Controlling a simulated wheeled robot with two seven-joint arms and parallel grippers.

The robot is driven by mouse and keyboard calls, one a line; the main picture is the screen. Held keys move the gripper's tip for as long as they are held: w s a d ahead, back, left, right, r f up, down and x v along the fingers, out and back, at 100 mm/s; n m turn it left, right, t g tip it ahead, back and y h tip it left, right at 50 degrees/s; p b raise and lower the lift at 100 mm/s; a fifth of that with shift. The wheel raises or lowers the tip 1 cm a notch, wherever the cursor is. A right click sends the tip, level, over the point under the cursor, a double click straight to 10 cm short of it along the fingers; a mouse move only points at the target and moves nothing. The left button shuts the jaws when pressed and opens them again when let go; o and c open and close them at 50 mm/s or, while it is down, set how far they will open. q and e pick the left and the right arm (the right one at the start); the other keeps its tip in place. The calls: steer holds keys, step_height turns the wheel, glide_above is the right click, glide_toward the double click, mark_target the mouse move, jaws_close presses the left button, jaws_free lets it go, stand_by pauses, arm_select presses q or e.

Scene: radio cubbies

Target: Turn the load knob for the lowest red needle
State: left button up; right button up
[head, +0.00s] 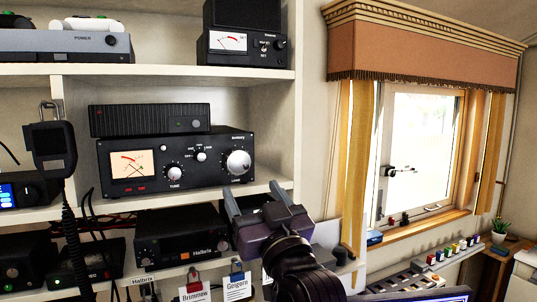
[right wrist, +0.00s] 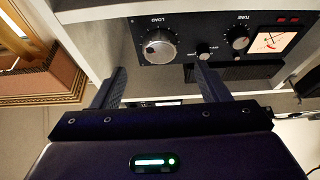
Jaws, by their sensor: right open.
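The black tuner (head: 215,180) stands on the middle shelf. Its silver load knob (head: 238,162) is at the right end of its front; the knob also shows in the right wrist view (right wrist: 158,46), where the picture is upside down. The lit cross-needle meter (head: 131,164) is at the tuner's left end; red marks show, but the needle reading is too small to tell. My right gripper (head: 253,191) is open and empty, below and in front of the load knob. In the right wrist view its fingers (right wrist: 162,75) point toward the tuner, apart from the knob. My left gripper is not in view.
A tune knob (head: 174,173) and a small selector knob (head: 201,156) sit left of the load knob. The shelf's right upright (head: 297,120) stands close on the right. Radios (head: 180,235) fill the shelf below. A hand microphone (head: 50,145) hangs at left.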

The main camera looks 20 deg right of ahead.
mark_target(241, 166)
steer(key=p+x, duration=0.1)
steer(key=x, duration=0.1)
steer(key=p+x, duration=0.1)
steer(key=x, duration=0.1)
steer(key=shift+s+r, duration=0.2)
steer(key=shift+r, duration=0.05)
steer(key=x, duration=0.1)
steer(key=p+x, duration=0.2)
steer(key=shift+w+f, duration=0.1)
steer(key=shift+w, duration=0.35)
steer(key=c, duration=1)
steer(key=shift+d+n+y, duration=0.15)
steer(key=shift+n+y, duration=0.45)
steer(key=shift+n, duration=0.5)
steer(key=n+y, duration=0.1)
steer(key=n, duration=0.1)
steer(key=n+g+y, duration=0.1)
steer(key=n, duration=0.1)
steer(key=shift+d+n+y, duration=0.15)
steer(key=shift+n+y, duration=0.15)
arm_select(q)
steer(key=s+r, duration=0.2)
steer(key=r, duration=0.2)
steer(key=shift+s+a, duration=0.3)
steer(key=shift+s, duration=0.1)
